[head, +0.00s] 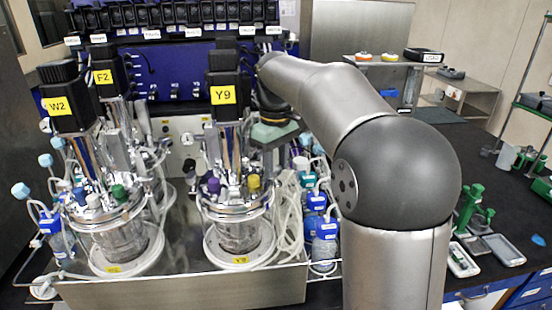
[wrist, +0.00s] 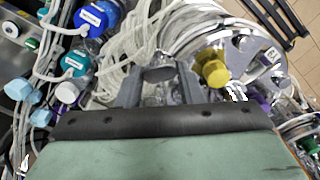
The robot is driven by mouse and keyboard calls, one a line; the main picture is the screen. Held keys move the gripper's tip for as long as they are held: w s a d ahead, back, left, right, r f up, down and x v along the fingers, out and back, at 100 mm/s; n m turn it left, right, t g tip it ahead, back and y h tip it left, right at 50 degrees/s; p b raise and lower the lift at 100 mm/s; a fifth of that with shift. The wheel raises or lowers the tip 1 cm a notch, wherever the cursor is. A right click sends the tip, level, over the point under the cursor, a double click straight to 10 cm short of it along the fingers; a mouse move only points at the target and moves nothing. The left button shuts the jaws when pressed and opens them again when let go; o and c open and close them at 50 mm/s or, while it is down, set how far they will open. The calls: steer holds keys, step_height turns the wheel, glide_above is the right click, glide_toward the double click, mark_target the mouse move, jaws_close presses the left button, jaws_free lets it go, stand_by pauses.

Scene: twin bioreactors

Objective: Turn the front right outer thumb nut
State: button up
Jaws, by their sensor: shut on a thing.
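My gripper (wrist: 158,88) is at the bottom centre of the wrist view, with a finger on each side of a grey metal thumb nut (wrist: 159,74). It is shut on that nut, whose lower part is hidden. In the head view my gripper (head: 272,135) is beside the right bioreactor, labelled Y9 (head: 236,236), at the right of its head plate. The fingertips and the nut cannot be made out there. The wrist view also shows the edge of the metal head plate (wrist: 246,48).
A yellow cap (wrist: 213,68) is close to the right finger. Clear tubes (wrist: 190,22) crowd beyond the fingers. Blue-capped bottles (head: 316,202) stand right of the Y9 vessel. The W2 bioreactor (head: 115,240) stands at left. A metal tray wall (head: 190,287) runs along the front.

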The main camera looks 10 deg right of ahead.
mark_target(276, 169)
steer(key=m+p, duration=0.1)
steer(key=m, duration=0.3)
steer(key=shift+r+m, duration=0.1)
steer(key=shift+m, duration=1.8)
steer(key=shift+m+p, duration=0.3)
steer(key=o, duration=1)
step_height(276, 169, up, 17)
steer(key=shift+r, duration=0.15)
